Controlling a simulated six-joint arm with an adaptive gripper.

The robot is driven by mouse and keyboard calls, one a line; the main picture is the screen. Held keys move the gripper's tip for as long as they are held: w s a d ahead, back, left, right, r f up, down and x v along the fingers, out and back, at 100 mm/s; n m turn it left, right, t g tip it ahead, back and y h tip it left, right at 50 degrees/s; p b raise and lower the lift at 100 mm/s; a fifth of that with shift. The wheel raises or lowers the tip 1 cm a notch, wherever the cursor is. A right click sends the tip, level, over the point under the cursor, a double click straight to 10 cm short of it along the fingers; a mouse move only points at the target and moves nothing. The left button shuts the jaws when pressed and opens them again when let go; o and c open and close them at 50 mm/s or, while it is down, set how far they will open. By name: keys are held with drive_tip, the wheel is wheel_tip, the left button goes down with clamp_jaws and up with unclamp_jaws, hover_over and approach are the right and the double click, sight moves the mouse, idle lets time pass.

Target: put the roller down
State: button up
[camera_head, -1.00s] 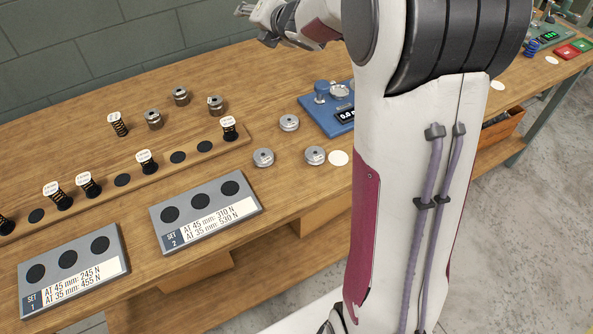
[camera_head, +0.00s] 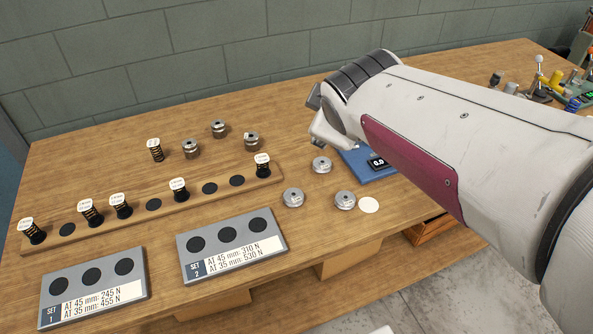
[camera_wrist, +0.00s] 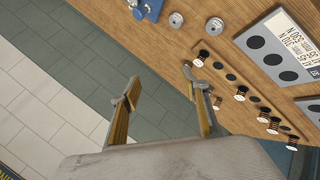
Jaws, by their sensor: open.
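Silver disc-shaped rollers lie flat on the wooden bench in the head view: a far one (camera_head: 321,164), a left one (camera_head: 293,197) and a right one (camera_head: 344,200). One silver disc also shows near the top of the wrist view (camera_wrist: 176,19). My gripper (camera_wrist: 160,84) is open in the wrist view, with nothing between its fingers. It is up in the air, apart from the rollers. In the head view my forearm hides most of it. Which roller the task means cannot be told.
A wooden rack (camera_head: 150,206) holds several black springs with white tags. Two grey set trays (camera_head: 186,262) (camera_head: 142,286) with dark round spots lie in front. Darker metal cylinders (camera_head: 191,149) stand behind. A blue gauge device (camera_head: 383,177) is partly behind my arm. A white disc (camera_head: 369,205) marks the bench.

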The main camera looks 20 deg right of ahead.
drive_tip(key=s+a+f+m+g+y, duration=0.1)
drive_tip(key=s+a+f+m, duration=0.2)
drive_tip(key=s, duration=0.6)
drive_tip(key=s+a+f+m+g+y, duration=0.2)
drive_tip(key=s+a+m, duration=0.3)
drive_tip(key=s, duration=0.4)
drive_tip(key=shift+s+a+f, duration=0.3)
drive_tip(key=shift+a+f, duration=0.25)
drive_tip(key=shift+f, duration=0.35)
drive_tip(key=shift+o, duration=0.6)
